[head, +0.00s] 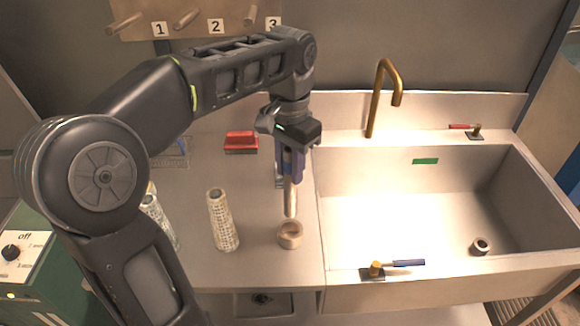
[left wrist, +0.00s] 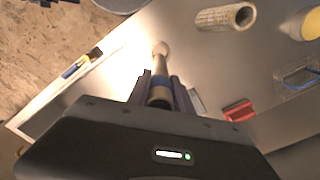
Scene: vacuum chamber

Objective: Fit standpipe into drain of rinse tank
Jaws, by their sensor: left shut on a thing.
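My left gripper (head: 290,172) is shut on the standpipe (head: 290,200), a slim, near-upright metallic tube. Its lower end is above or just behind a short tan ring-shaped holder (head: 290,236) on the counter; I cannot tell if they touch. In the left wrist view the standpipe (left wrist: 160,93) sits between the fingers of the left gripper (left wrist: 160,88), pointing away from the camera. The rinse tank (head: 350,180) is the pale sink right of the gripper. Its drain (head: 480,246), a ring with a dark hole, is at the right of the tank floor and looks empty. The right gripper is not seen.
A brass faucet (head: 380,95) stands behind the tank. A blue-handled valve (head: 405,263) is on the front rim, a red-handled one (head: 462,127) on the back rim. A patterned cylinder (head: 222,220) and a red block (head: 241,141) stand on the counter to the left.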

